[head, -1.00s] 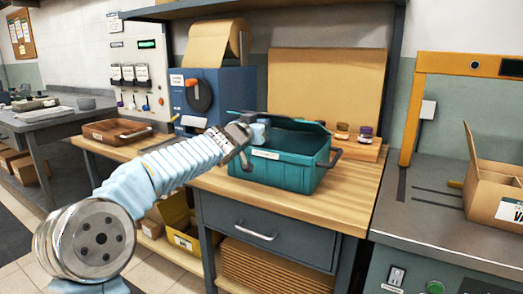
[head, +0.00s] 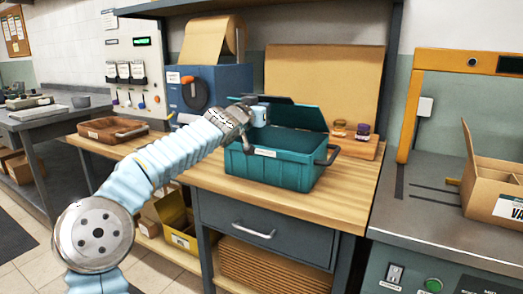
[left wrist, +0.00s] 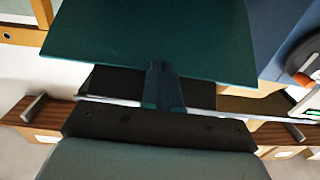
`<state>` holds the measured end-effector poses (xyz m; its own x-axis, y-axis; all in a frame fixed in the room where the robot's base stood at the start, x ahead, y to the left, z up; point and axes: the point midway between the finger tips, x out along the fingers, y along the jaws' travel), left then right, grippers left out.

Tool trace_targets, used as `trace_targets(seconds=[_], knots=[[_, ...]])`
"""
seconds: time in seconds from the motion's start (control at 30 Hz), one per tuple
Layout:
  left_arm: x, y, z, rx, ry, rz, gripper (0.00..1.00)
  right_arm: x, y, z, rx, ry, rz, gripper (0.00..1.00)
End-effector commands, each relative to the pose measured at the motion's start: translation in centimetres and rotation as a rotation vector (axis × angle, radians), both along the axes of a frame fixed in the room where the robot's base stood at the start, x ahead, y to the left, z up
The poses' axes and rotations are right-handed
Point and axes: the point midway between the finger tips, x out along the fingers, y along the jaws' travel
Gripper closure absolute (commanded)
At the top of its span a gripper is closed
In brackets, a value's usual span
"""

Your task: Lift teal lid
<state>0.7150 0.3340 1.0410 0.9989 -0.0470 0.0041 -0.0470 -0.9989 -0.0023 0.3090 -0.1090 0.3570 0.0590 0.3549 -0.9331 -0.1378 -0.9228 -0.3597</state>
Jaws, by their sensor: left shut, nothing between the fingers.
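The teal bin (head: 275,168) stands on the wooden bench, with a pale label and dark handles. Its teal lid (head: 306,117) is hinged at the back and tilted up, so the inside of the bin shows. My left gripper (head: 262,115) is above the bin's left part, beside the raised lid, its fingertips hard to make out there. In the left wrist view the lid is a broad teal panel (left wrist: 150,38), and my shut, empty fingers (left wrist: 163,86) overlap its lower edge. I cannot tell whether they touch it.
Two small jars (head: 362,131) stand on a wooden block right of the bin. A brown tray (head: 113,130) lies at the bench's left end. A cardboard panel (head: 325,85) stands behind the bin. A grey counter (head: 430,215) with an orange frame is at the right.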

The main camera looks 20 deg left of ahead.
Motion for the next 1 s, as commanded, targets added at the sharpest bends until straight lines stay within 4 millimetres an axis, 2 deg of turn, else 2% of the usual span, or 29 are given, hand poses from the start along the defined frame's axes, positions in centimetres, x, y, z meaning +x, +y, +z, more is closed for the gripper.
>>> trace_targets(seconds=[0.23, 0.63, 1.0], knots=[[0.7, 0.0, 1.0, -0.004, 0.002, -0.001, 1.00, 0.0, 0.0, -0.4, 0.000, 0.000, 0.000, 0.54], [0.9, 0.0, 1.2, -0.003, 0.003, -0.003, 1.00, 0.0, 0.0, -0.3, 0.000, 0.000, 0.000, 0.54], [3.0, -0.2, 2.4, -0.006, 0.003, -0.004, 1.00, 0.0, 0.0, 0.3, 0.000, 0.000, 0.000, 0.54]])
